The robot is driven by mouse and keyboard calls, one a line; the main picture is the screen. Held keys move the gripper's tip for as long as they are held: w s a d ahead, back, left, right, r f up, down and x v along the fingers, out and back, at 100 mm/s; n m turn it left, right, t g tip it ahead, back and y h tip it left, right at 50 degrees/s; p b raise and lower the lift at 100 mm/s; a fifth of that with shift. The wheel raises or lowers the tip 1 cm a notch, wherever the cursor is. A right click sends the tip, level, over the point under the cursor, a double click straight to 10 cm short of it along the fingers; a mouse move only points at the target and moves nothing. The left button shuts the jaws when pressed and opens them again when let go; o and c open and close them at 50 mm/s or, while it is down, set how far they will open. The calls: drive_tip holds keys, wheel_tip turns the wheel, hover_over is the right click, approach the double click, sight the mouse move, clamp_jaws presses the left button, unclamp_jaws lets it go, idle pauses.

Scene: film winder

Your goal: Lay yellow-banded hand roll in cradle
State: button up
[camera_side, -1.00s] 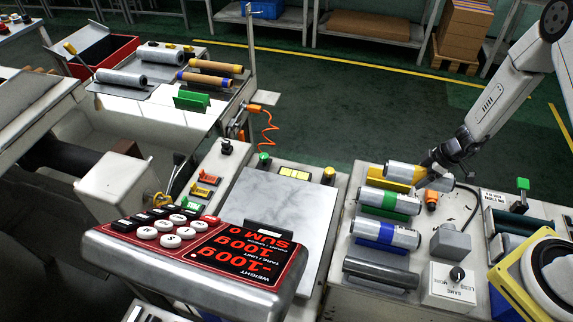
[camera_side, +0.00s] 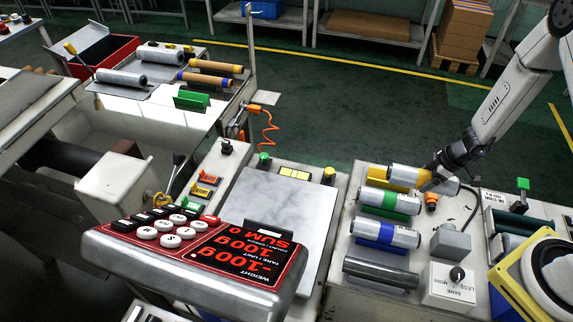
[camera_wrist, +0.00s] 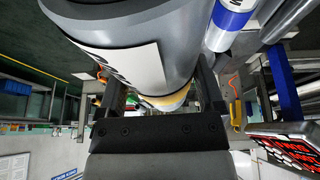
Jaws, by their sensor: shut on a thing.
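The yellow-banded hand roll (camera_side: 403,174) is a silver-grey roll at the back of the row on the right-hand bench. My gripper (camera_side: 430,180) is shut on it near its right part in the side view. In the wrist view, the fingers of my gripper (camera_wrist: 160,98) stand on either side of the roll (camera_wrist: 140,58), and its yellow band shows between them. A white label faces the camera. Whether the roll touches the bench is hard to tell. A dark trough (camera_side: 516,226) lies at the right; I cannot tell whether it is the cradle.
A green-banded roll (camera_side: 388,203) and a blue-banded roll (camera_side: 384,234) lie in front, with a dark grey bar (camera_side: 381,273) nearer. A grey block (camera_side: 451,242), a knob box (camera_side: 453,286) and a yellow-framed wheel (camera_side: 548,272) stand to the right.

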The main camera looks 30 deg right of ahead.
sight(396, 170)
drive_tip(key=w+a, duration=0.2)
drive_tip(key=w+a+f, duration=0.1)
drive_tip(key=w+a, duration=0.3)
drive_tip(key=a, duration=0.1)
drive_tip(key=shift+w+a+f, duration=0.1)
drive_tip(key=shift+w+f, duration=0.25)
drive_tip(key=w+a, duration=0.2)
drive_tip(key=a, duration=0.9)
drive_tip(key=w+a+f, duration=0.1)
drive_tip(key=w+a, duration=0.2)
drive_tip(key=a, duration=0.9)
drive_tip(key=w+a+f, duration=0.1)
drive_tip(key=w+a, duration=0.2)
drive_tip(key=a, duration=0.9)
drive_tip(key=shift+w+f, duration=0.25)
drive_tip(key=shift+f, duration=0.25)
drive_tip(key=shift+f, duration=4.95)
